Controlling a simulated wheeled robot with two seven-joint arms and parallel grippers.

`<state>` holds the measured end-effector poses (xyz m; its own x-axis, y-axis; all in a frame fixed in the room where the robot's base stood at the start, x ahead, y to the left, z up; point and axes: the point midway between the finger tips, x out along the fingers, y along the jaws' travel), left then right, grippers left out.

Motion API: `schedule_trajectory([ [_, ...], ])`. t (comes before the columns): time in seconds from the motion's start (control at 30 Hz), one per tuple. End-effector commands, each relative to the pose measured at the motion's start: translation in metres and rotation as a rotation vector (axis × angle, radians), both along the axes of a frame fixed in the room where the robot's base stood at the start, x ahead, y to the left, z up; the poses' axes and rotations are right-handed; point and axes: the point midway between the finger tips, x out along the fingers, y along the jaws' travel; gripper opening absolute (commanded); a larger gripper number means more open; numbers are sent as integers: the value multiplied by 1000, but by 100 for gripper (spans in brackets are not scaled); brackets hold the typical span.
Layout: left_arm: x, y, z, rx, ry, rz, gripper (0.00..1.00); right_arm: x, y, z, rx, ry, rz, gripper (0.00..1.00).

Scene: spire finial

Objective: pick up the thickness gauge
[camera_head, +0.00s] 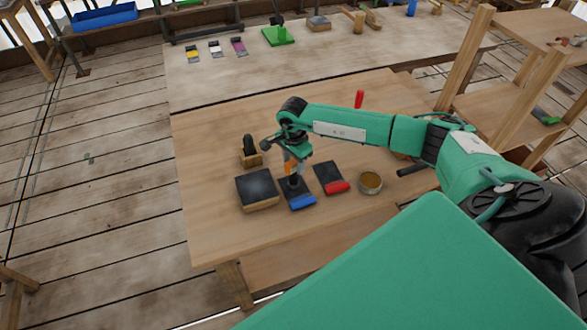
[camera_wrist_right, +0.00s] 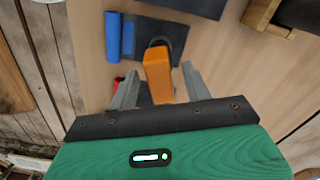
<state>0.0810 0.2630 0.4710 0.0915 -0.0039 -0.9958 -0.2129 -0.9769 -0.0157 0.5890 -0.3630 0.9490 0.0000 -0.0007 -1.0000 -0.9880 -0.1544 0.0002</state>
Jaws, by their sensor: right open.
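An orange upright piece with a dark round foot, which I take for the thickness gauge (camera_head: 290,168), stands at the dark pad with a blue edge (camera_head: 301,202). In the right wrist view the orange gauge (camera_wrist_right: 158,77) shows between the fingers, its dark foot beyond it. My right gripper (camera_head: 293,158) points down over it. In the wrist view the right gripper (camera_wrist_right: 160,70) is open, with one grey finger on each side of the gauge and gaps visible. Part of the gauge is hidden by the gripper in the head view. My left gripper is not in view.
A dark-topped block (camera_head: 256,188) lies close left of the blue-edged pad. A red-edged dark pad (camera_head: 330,177) and a round tin (camera_head: 370,182) lie right. A wooden block with a black knob (camera_head: 250,153) stands behind. The table's front left is clear.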

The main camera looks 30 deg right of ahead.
Motion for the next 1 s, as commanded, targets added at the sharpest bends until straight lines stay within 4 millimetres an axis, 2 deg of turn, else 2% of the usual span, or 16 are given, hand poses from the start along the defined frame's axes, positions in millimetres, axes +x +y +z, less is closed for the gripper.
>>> schedule_trajectory([
  [0.27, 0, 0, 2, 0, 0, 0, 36, 0, 0, -6, 1, 0, 0, 49],
  [0.37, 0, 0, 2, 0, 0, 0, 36, 0, 0, -6, 1, 0, 0, 33],
  [0.5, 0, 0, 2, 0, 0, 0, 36, 0, 0, -5, 1, 0, 0, 6],
  [0.57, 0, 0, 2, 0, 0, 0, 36, 0, 0, -5, 0, -1, 0, 0],
  [0.83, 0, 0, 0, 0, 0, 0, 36, 0, 0, -2, 0, -1, 0, 0],
  [1.0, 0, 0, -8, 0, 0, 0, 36, 1, 0, 13, 1, -4, 1, 0],
])
